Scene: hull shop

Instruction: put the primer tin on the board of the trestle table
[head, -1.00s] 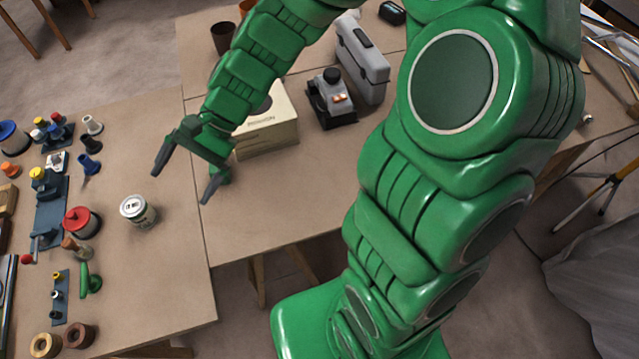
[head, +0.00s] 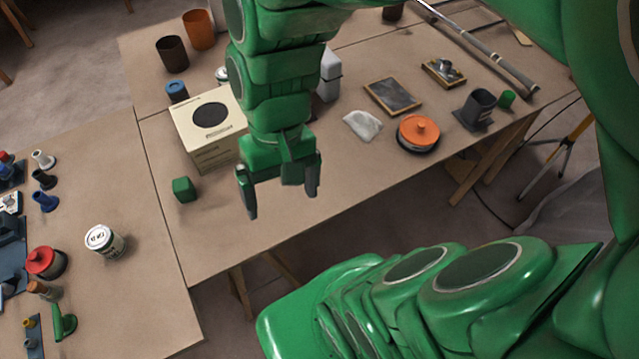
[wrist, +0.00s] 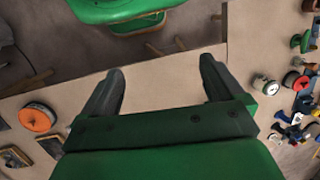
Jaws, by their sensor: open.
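A small white tin with dark lettering, which looks like the primer tin (head: 103,241), stands upright on the left table's board. It also shows at the right of the wrist view (wrist: 265,86). The trestle table (head: 235,240) with wooden legs stands to its right, its brown board partly covered by other things. My gripper (head: 281,203) is open and empty above the front part of this board, well to the right of the tin. In the wrist view its two fingers (wrist: 160,82) are spread with only board and floor between them.
On the trestle table are a cream box (head: 208,130), a green block (head: 184,189), a white cloth (head: 362,125) and an orange-lidded tin (head: 418,133). A red-lidded pot (head: 45,262) stands left of the tin. Bare board lies in front of the cream box.

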